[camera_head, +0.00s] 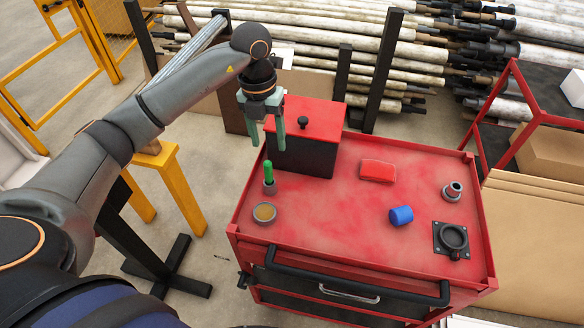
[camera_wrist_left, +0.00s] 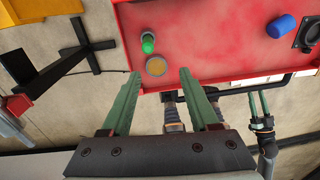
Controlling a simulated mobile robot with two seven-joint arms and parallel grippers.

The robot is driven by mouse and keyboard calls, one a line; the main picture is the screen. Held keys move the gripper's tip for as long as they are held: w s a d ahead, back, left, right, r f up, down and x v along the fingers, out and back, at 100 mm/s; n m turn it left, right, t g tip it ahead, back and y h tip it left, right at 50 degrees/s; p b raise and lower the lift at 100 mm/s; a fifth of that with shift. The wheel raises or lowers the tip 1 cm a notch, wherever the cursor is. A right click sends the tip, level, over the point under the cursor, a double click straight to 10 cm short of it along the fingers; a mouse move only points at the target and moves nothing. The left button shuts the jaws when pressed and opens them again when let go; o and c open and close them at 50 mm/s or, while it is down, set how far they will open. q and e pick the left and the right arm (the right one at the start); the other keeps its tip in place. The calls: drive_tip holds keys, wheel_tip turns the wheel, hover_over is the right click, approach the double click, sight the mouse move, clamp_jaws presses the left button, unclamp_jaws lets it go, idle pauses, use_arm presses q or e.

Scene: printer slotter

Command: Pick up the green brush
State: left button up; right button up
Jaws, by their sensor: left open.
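The green brush (camera_head: 268,170) stands upright in a small grey holder (camera_head: 270,187) at the left side of the red cart top. In the left wrist view the green brush (camera_wrist_left: 148,46) shows from above, with its round end toward the camera. My left gripper (camera_head: 268,146) is open and empty. It hangs fingers down above and behind the brush, apart from it, beside the red-topped box. My right gripper (camera_wrist_left: 258,104) shows only in the left wrist view, low in front of the cart, with a gap between its fingers and nothing in it.
On the cart (camera_head: 330,240) are a red-topped black box (camera_head: 310,122), a round tan-topped container (camera_head: 265,213), a red block (camera_head: 377,171), a blue cylinder (camera_head: 401,215), a grey fitting (camera_head: 452,191) and a black round mount (camera_head: 453,238). The cart's middle is clear. Its rim is raised.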

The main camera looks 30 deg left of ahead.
sight(267, 162)
use_arm(q)
drive_tip(key=shift+y, duration=0.4)
drive_tip(key=f, duration=0.1)
drive_tip(key=a+f, duration=0.1)
drive_tip(key=f, duration=0.3)
drive_tip(key=shift+w+a+f+p, duration=0.2)
drive_tip(key=shift+a+p, duration=0.2)
drive_tip(key=shift+w+d+f+p, duration=0.15)
drive_tip(key=shift+f+p, duration=0.1)
drive_tip(key=shift+f, duration=1.3)
drive_tip(key=shift+w+f+p, duration=0.15)
drive_tip(key=shift+f+p, duration=0.1)
drive_tip(key=shift+f, duration=1.25)
drive_tip(key=shift+c, duration=0.3)
clamp_jaws()
